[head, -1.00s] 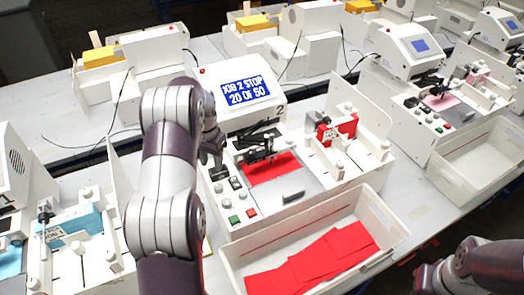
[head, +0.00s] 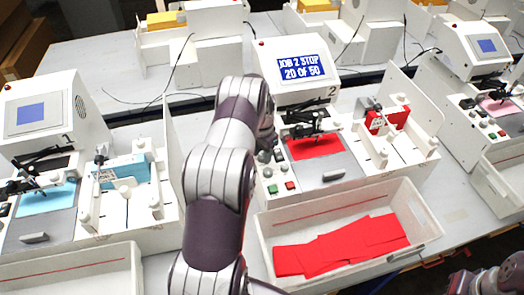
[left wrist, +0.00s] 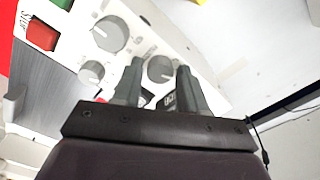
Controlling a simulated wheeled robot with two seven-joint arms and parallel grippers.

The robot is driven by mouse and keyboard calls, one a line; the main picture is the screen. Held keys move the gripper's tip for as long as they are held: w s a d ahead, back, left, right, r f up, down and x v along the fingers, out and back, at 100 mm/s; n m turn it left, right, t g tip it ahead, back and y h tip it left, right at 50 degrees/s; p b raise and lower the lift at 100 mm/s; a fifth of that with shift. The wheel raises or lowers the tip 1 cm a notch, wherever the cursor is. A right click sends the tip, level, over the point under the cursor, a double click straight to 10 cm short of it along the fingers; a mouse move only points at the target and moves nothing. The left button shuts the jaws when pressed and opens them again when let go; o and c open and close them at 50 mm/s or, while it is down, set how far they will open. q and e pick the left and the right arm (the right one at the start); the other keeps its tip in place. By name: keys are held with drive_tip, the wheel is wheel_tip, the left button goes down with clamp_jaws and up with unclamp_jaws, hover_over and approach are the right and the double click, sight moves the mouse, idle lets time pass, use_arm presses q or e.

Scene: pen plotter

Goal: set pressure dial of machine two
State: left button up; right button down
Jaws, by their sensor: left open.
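Machine two (head: 298,68) stands in the middle of the head view, its screen reading "JOB 2 STOP 20 OF 50". My left gripper (head: 269,142) is over the left side of its control panel, partly hidden behind my own arm. In the left wrist view the left gripper (left wrist: 160,67) is open. A grey round dial (left wrist: 161,69) shows between its fingertips; I cannot tell whether they touch it. A larger dial (left wrist: 110,34) and a smaller dial (left wrist: 91,73) sit beside it. The labels are too blurred or covered to tell which is the pressure dial.
A red button (left wrist: 41,35) and a green button sit near the dials. A white bin (head: 262,235) with red sheets stands in front of machine two. Machine one (head: 55,105), with blue material, is at the left. Another machine (head: 480,50) stands at the right.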

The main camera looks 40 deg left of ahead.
use_arm(q)
drive_tip(key=shift+w+f, duration=0.3)
drive_tip(key=shift+f, duration=0.1)
drive_tip(key=shift+s+r, duration=0.1)
drive_tip(key=c, duration=0.8)
drive_tip(key=shift+o, duration=0.2)
use_arm(e)
drive_tip(key=shift+w+f, duration=0.1)
drive_tip(key=shift+w, duration=0.15)
drive_tip(key=shift+f, duration=0.1)
use_arm(q)
drive_tip(key=n+b, duration=0.2)
drive_tip(key=n, duration=0.1)
drive_tip(key=shift+a, duration=0.1)
drive_tip(key=n+b, duration=0.2)
drive_tip(key=n, duration=0.1)
drive_tip(key=shift+n, duration=0.3)
drive_tip(key=shift+n+b, duration=0.3)
drive_tip(key=shift+n, duration=0.8)
use_arm(e)
drive_tip(key=shift+f, duration=2.15)
use_arm(q)
drive_tip(key=shift+r, duration=0.1)
